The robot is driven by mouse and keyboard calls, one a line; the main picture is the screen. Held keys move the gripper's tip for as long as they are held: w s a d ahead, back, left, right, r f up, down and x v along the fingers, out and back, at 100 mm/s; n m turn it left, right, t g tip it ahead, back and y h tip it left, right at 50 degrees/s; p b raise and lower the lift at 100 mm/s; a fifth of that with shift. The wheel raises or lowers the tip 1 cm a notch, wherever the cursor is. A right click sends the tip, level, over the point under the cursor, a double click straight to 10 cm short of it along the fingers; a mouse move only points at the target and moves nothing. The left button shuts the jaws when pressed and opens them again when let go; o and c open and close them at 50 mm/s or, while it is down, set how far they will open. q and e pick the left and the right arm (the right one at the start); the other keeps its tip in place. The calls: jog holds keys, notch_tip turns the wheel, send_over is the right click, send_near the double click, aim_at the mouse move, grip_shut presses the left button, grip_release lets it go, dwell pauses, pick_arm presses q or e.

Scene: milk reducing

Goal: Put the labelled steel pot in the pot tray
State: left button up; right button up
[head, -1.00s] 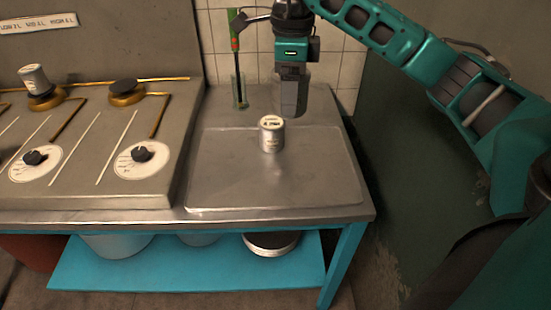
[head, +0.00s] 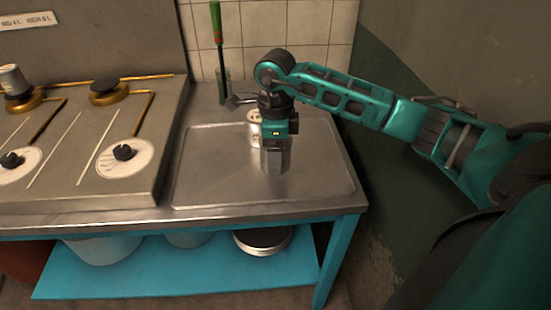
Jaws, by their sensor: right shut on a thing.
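A small steel pot with a pale, dark-marked top (head: 253,131) stands upright near the back of the shallow steel tray (head: 320,190). My right gripper (head: 275,168) points down over the tray, in front of the pot and to its right, and hides part of it. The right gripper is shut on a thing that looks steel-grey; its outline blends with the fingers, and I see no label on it. Whether it touches the tray I cannot tell. A similar pale pot (head: 12,80) stands on the left burner. My left gripper is not in view.
A stove with brass burners (head: 109,92) and dial knobs (head: 124,152) is on the left. The tray's front and left are bare. A blue shelf (head: 200,275) below holds pots.

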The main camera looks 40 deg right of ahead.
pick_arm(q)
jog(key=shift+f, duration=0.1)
pick_arm(e)
jog(key=shift+f, duration=1)
jog(key=shift+f, duration=0.1)
jog(key=shift+f, duration=0.15)
jog(key=o, duration=1.2)
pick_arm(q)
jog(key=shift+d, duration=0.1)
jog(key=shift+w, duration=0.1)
pick_arm(e)
jog(key=shift+r, duration=0.3)
pick_arm(q)
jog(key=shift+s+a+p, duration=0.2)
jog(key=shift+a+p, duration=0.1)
jog(key=shift+p, duration=0.2)
pick_arm(e)
notch_tip(320, 180, up, 12)
jog(key=shift+f, duration=0.1)
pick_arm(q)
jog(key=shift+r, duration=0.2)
